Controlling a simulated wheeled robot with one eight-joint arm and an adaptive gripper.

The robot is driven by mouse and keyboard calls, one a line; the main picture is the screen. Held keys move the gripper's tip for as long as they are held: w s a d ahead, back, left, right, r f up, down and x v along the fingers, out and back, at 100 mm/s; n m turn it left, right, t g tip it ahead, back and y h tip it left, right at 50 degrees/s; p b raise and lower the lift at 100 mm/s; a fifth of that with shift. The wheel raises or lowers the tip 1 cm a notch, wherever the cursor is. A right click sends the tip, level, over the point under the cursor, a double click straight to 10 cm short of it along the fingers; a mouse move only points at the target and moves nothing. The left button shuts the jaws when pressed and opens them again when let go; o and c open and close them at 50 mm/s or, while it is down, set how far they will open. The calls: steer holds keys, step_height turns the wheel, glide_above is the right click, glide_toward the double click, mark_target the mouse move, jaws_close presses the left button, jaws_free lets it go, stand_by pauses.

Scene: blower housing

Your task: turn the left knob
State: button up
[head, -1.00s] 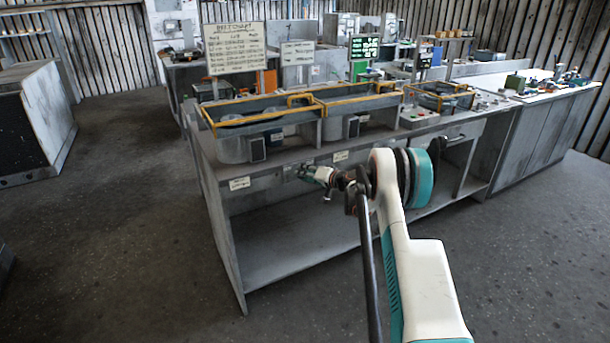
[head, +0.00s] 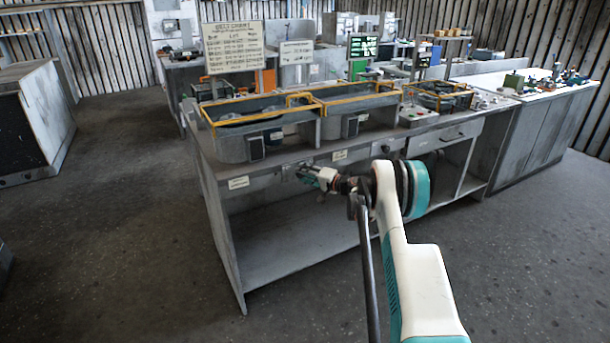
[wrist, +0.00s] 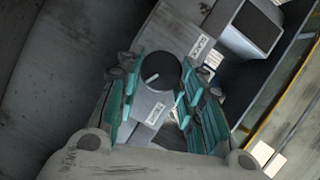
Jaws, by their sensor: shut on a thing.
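The left knob (wrist: 161,70) is a round black dial with a white pointer line, on the bench's grey front panel. In the wrist view it sits between the teal fingers of my gripper (wrist: 158,88), which are shut on it. The view is tilted, with a small white label (wrist: 156,114) beside the knob. In the head view my gripper (head: 308,173) reaches the front panel below the left basin, and its fingers hide the knob there. Another knob (head: 386,150) shows further right on the panel.
The workbench (head: 240,290) has an open lower shelf. A drawer (head: 445,138) is to the right. The floor in front is clear.

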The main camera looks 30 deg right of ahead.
steer(key=o, duration=1.1)
steer(key=shift+c, duration=0.2)
steer(key=shift+s+d, duration=0.1)
steer(key=v, duration=1.1)
steer(key=shift+s, duration=0.35)
steer(key=shift+d, duration=0.1)
